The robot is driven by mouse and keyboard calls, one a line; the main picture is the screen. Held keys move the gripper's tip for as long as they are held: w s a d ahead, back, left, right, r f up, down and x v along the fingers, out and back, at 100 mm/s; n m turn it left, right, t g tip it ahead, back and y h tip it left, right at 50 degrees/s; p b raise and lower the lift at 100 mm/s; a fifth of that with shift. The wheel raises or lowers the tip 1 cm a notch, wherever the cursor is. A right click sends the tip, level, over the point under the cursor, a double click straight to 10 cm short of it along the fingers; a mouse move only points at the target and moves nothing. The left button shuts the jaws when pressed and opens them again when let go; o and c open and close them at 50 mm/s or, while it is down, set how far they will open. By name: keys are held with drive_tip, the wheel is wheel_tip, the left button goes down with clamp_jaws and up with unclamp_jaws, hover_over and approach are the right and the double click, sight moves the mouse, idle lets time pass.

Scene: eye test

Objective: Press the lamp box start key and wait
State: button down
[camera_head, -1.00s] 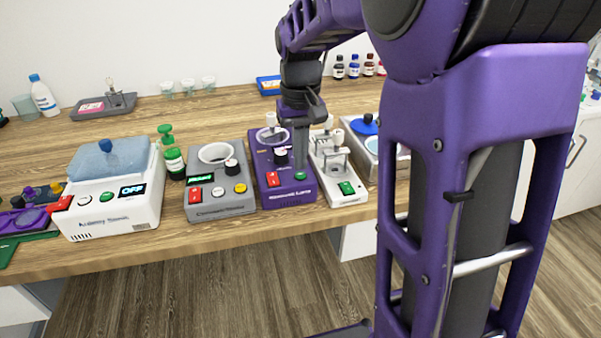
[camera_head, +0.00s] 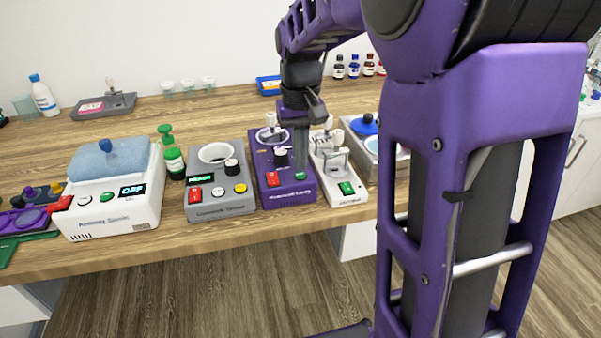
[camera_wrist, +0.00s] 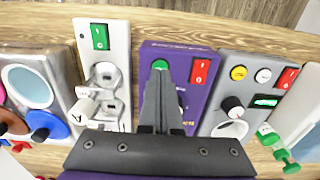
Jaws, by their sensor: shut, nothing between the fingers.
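The purple lamp box (camera_head: 262,190) stands on the bench between a grey box and a white one. Its front face has a red key (camera_head: 273,180) at left, a green key (camera_head: 299,176) at right and a black knob (camera_head: 281,157) behind. My gripper (camera_head: 301,169) is shut and empty, pointing down at the green key. In the wrist view my gripper's fingertips (camera_wrist: 159,84) lie right by the green key (camera_wrist: 160,65), with the red key (camera_wrist: 200,71) beside it. I cannot tell if the tips touch the green key. My fingers hide part of the box top.
The grey box (camera_head: 221,205) stands close on the left, the white stand with a green switch (camera_head: 334,190) close on the right. Farther left is a white bath (camera_head: 115,213) and a green-capped bottle (camera_head: 174,162). Small bottles (camera_head: 353,68) stand at the back.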

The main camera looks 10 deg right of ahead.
drive_tip(key=shift+f, duration=0.8)
idle(0.4)
wheel_tip(320, 180, up, 8)
drive_tip(key=p, duration=0.7)
idle(0.6)
